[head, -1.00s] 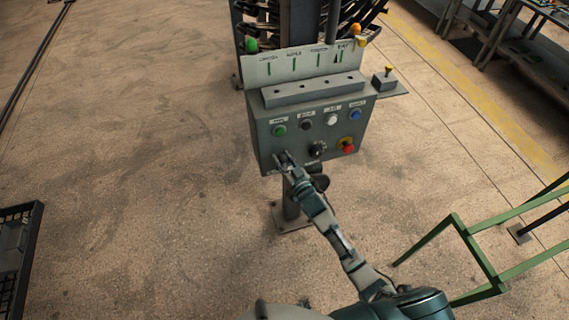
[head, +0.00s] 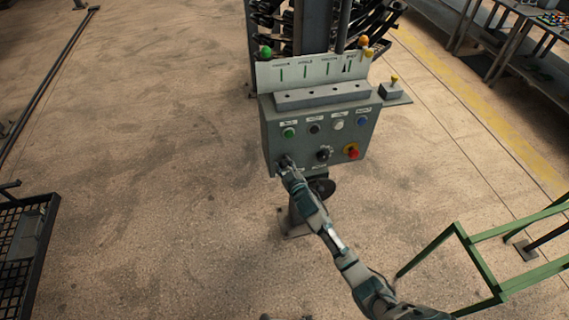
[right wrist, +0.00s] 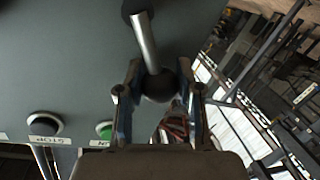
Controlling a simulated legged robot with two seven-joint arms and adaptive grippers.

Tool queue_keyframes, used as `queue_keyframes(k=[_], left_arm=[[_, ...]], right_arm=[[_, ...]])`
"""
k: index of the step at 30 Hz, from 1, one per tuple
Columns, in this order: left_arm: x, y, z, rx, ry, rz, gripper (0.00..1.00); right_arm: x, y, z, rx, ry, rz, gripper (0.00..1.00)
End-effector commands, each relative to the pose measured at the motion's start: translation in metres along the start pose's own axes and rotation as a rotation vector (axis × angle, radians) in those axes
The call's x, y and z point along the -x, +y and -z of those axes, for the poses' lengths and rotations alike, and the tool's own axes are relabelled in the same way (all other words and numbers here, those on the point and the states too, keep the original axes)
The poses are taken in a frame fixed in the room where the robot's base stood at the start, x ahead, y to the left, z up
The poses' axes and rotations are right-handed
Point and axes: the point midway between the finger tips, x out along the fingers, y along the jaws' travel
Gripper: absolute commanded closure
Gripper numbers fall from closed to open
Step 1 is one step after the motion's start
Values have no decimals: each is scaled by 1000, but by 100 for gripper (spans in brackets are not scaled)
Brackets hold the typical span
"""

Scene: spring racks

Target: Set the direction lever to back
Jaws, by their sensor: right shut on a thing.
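The direction lever (right wrist: 146,42) is a bare metal rod with a dark base and a black ball knob (right wrist: 158,87), seen in the right wrist view. My right gripper (right wrist: 159,72) has one finger on each side of the knob and is shut on it. In the head view my right gripper (head: 285,163) is at the lower left of the grey control box (head: 300,155) and hides most of the lever. I cannot read the lever's position marks. My left gripper is not in view.
The box front carries a green button (head: 289,133), a black knob (head: 324,153) and a red emergency button (head: 352,154). A green frame (head: 470,255) stands at lower right. A black mesh crate (head: 25,240) is at left. Open floor lies between.

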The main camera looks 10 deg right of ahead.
Motion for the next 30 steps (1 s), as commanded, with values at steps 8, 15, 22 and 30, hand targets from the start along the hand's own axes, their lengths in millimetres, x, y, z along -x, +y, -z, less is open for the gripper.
queue_keyframes(k=[8, 15, 22, 30], left_arm=[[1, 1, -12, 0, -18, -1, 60], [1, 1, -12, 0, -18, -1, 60], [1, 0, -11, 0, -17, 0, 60], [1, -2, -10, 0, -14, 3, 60]], right_arm=[[0, -2, 0, 9, -2, 2, 100], [0, -2, 0, 8, -1, 2, 40], [0, -2, 0, 7, -1, 1, 39], [21, -2, -1, 7, -1, 2, 39]])
